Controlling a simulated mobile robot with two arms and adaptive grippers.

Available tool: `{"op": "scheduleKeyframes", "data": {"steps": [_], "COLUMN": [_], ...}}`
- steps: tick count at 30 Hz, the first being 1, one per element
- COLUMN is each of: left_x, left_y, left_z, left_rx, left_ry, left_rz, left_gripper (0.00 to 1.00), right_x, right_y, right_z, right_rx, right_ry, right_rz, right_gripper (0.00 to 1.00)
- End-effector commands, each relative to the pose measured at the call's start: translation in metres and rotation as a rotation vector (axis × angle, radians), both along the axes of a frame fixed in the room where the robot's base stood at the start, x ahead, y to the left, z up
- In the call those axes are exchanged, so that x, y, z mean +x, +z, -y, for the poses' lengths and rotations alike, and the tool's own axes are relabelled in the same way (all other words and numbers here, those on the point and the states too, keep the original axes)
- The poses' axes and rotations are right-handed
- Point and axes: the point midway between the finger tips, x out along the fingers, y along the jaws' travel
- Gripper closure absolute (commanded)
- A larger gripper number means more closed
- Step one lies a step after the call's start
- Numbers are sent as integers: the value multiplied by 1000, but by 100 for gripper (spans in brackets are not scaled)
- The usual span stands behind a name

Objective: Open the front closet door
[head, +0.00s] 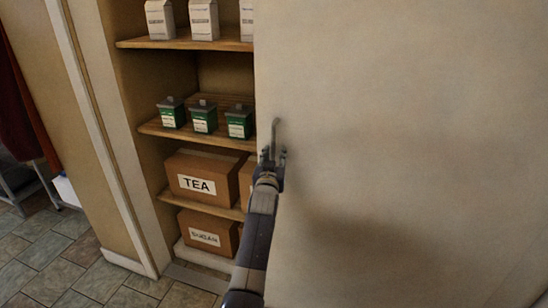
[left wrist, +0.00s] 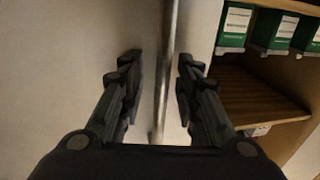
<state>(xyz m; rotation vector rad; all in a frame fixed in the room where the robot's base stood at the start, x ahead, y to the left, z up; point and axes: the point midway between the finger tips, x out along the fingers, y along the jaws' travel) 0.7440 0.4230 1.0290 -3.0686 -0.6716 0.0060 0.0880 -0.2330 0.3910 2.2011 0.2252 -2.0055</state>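The closet door (head: 420,110) is a large pale panel filling the right of the head view, and shelves show to the left of its edge. A thin grey upright handle (head: 276,132) stands near that edge. My left gripper (head: 270,158) is at the lower part of the handle. In the left wrist view, the fingers of my left gripper (left wrist: 160,88) are spread apart, one on each side of the handle (left wrist: 166,65), with gaps on both sides. The door (left wrist: 70,60) lies behind them. My right gripper is not in view.
Wooden shelves (head: 180,43) hold white cartons (head: 203,18), green tins (head: 203,117), a TEA box (head: 195,177) and another labelled box (head: 208,233). A pale door frame (head: 107,150) stands left of the shelves. The tiled floor (head: 60,255) is clear at lower left.

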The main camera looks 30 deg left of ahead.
Motion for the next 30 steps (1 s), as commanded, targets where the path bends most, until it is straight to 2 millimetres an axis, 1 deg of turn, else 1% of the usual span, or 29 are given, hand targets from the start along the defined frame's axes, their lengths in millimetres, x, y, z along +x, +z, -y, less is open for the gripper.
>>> {"op": "scheduleKeyframes", "data": {"steps": [4,8,21,25,30], "left_x": [-1,-7,-57,-65,-68], "left_y": [1,1,0,0,0], "left_z": [0,3,27,31,32], "left_rx": [1,1,0,0,0], "left_ry": [1,1,0,-1,-1], "left_rz": [2,2,0,0,1], "left_gripper": [69,69,69,69,69], "right_x": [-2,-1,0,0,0], "right_y": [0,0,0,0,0], "right_z": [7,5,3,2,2], "right_rx": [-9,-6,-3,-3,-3], "right_ry": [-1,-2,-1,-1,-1], "right_rz": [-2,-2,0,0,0], "right_gripper": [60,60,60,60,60]}}
